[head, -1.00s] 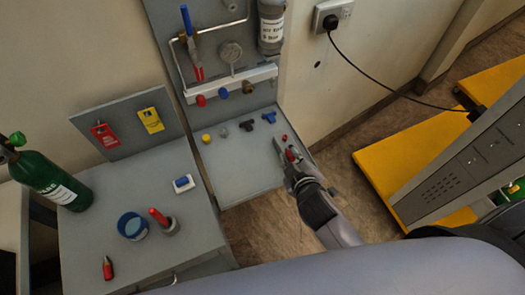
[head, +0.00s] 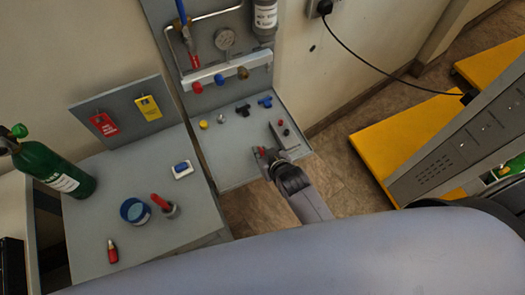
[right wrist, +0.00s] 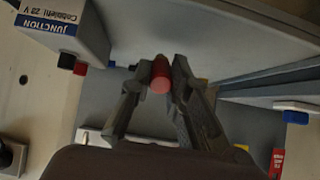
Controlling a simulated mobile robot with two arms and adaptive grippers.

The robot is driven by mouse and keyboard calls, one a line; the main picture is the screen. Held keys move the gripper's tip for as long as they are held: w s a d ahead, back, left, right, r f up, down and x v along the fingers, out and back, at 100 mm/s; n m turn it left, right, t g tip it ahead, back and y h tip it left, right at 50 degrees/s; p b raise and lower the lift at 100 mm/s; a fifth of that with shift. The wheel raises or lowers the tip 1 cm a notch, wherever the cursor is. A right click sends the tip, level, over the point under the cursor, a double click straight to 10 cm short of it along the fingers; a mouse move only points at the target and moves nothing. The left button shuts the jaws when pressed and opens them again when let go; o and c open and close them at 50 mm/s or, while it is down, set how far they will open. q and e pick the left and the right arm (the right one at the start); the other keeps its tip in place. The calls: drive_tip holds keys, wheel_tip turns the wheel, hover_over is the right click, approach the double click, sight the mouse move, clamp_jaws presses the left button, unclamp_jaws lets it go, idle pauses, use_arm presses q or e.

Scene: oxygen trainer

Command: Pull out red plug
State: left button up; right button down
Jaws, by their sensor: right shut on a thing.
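My right gripper (head: 267,157) is shut on the red plug (head: 262,151) over the lower grey shelf. In the right wrist view, the red plug (right wrist: 160,75) is a short red cylinder between the two fingers (right wrist: 157,88). The junction box (head: 290,147) is just right of the gripper. In the right wrist view, the box (right wrist: 62,30) has a blue label and a red and a black fitting on its face. The plug is apart from the box. My left gripper is not in view.
The shelf (head: 232,172) also holds a yellow knob (head: 203,124), a black fitting (head: 243,110) and a blue fitting (head: 265,101). The left table has a green cylinder (head: 55,170), a blue tin (head: 135,211) and a red-handled tool (head: 163,203).

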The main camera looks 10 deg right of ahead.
drive_tip(key=shift+f+b, duration=0.4)
drive_tip(key=shift+f, duration=0.3)
drive_tip(key=shift+f, duration=0.25)
drive_tip(key=c, duration=1.4)
unclamp_jaws()
drive_tip(key=shift+c, duration=0.2)
drive_tip(key=shift+s, duration=0.1)
drive_tip(key=v, duration=1.2)
drive_tip(key=shift+f, duration=0.1)
